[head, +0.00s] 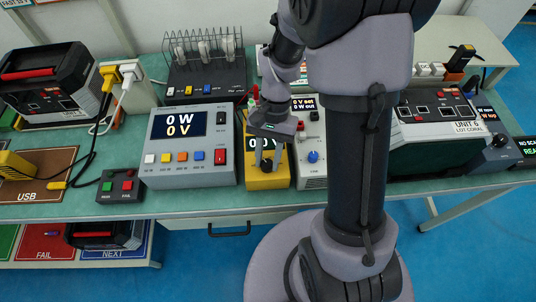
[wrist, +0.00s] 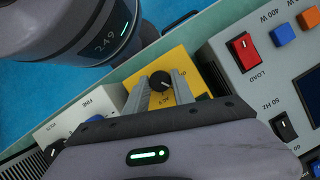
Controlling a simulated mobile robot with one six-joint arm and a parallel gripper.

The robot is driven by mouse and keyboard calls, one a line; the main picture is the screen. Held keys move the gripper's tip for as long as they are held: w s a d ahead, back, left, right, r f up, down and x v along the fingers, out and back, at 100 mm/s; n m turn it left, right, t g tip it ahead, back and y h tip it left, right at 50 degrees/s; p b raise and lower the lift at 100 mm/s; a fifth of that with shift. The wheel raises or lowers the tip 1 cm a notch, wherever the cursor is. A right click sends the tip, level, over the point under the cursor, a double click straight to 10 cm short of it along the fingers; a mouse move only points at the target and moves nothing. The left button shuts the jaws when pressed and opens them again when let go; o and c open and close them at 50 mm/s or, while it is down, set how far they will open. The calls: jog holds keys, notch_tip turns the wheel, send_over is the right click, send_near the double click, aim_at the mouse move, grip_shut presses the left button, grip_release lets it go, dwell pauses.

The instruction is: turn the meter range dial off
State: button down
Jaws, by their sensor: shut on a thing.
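The meter is a yellow box (head: 268,180) on the bench, just right of the grey load box in the head view. Its display reads 0 V in part, and my gripper covers some of it. In the wrist view the yellow meter (wrist: 193,62) shows a round black range dial (wrist: 161,81) with a white pointer mark. My gripper (wrist: 162,85) has its two fingers on either side of this dial, shut on it.
The grey load box (head: 188,175), with coloured switches and a red LOAD switch (wrist: 243,46), stands close beside the meter. A pale supply box with a blue knob (head: 313,156) stands on the other side. The bench's front edge (head: 215,212) is near.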

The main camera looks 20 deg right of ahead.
jog(key=n+p, duration=0.1)
jog(key=n, duration=0.1)
jog(key=n+h+p, duration=0.1)
jog(key=n+p, duration=0.1)
jog(key=shift+w+a+r+g+h, duration=0.1)
jog(key=shift+r+g+h, duration=0.1)
jog(key=shift+g+h, duration=0.15)
jog(key=shift+a+f+n+g+h+p, duration=0.15)
jog(key=shift+n+h+p, duration=0.2)
jog(key=shift+n+p, duration=0.55)
jog(key=shift+d+n+g+h+p, duration=0.1)
jog(key=shift+n+h+p, duration=0.3)
jog(key=shift+n, duration=1.1)
jog(key=c, duration=1.1)
grip_release()
jog(key=p+v, duration=0.6)
jog(key=v, duration=1.1)
jog(key=shift+a, duration=0.1)
